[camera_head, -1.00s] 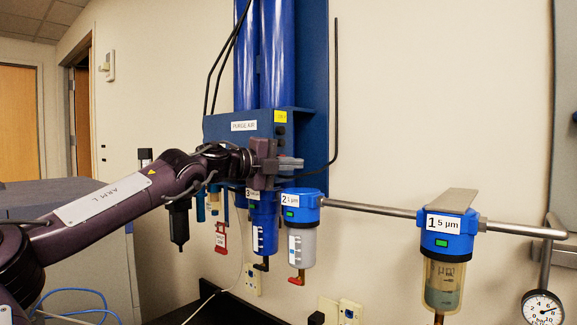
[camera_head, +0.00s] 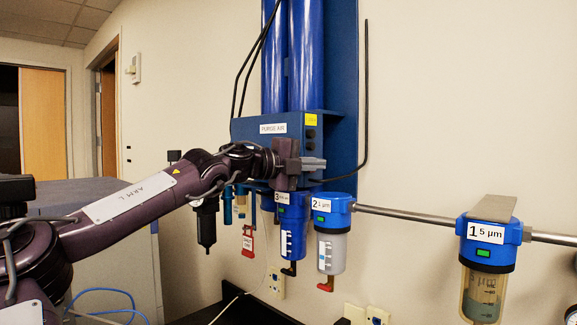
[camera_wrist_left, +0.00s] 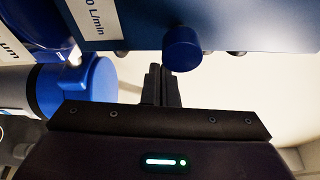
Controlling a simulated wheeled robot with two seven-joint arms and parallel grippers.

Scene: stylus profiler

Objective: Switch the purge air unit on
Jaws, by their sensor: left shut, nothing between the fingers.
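The on/off state of the unit is not readable.
Filters hang beneath and beside the unit: number 3 (camera_head: 292,240), number 2 (camera_head: 332,250) and number 1 (camera_head: 485,290), joined by a grey pipe (camera_head: 395,212). A red tag (camera_head: 247,240) hangs left of them. A grey cabinet (camera_head: 105,250) stands at the left.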

